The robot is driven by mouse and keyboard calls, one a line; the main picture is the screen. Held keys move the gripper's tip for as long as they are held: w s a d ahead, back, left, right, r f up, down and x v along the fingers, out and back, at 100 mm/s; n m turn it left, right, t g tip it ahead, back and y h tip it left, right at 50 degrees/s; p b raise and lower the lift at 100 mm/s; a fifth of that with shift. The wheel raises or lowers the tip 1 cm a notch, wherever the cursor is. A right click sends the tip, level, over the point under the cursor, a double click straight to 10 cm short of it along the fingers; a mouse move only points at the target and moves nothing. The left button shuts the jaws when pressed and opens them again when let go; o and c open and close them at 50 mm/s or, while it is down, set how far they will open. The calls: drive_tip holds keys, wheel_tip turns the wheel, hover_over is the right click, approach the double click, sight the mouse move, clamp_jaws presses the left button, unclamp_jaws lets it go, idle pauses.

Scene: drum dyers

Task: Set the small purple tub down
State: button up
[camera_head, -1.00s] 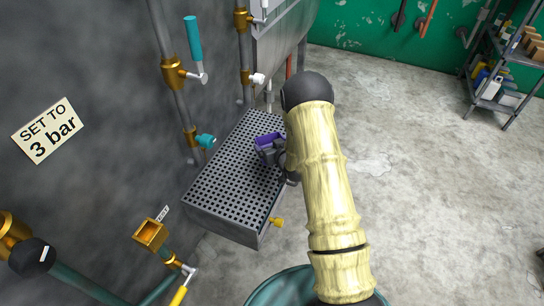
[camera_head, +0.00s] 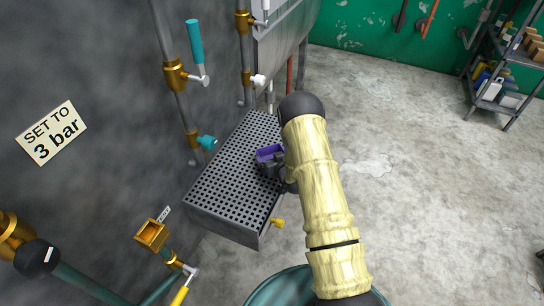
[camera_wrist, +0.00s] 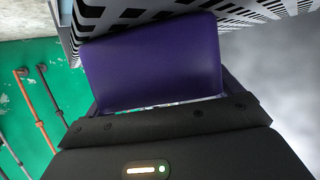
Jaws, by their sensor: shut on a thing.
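The small purple tub (camera_head: 269,152) is at the right side of the perforated metal grate (camera_head: 222,180) in the head view. My gripper (camera_head: 272,168) is shut on it, and my arm covers its right side. In the wrist view the purple tub (camera_wrist: 155,65) fills the middle, held between the fingers of my gripper (camera_wrist: 160,105). The slotted edge of the grate (camera_wrist: 140,12) shows close behind the tub. I cannot tell whether the tub touches the grate.
A wall with pipes and a teal-handled valve (camera_head: 195,45) stands left of the grate. A yellow tap (camera_head: 278,223) sticks out at the grate's front right. A teal drum (camera_head: 262,290) stands at the bottom. Most of the grate top is bare.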

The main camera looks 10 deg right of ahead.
drive_tip(key=shift+s, duration=0.1)
drive_tip(key=o, duration=0.8)
drive_tip(key=shift+f, duration=0.1)
drive_tip(key=b+v, duration=0.1)
drive_tip(key=v, duration=1.1)
drive_tip(key=shift+b, duration=0.35)
drive_tip(key=shift+a, duration=0.1)
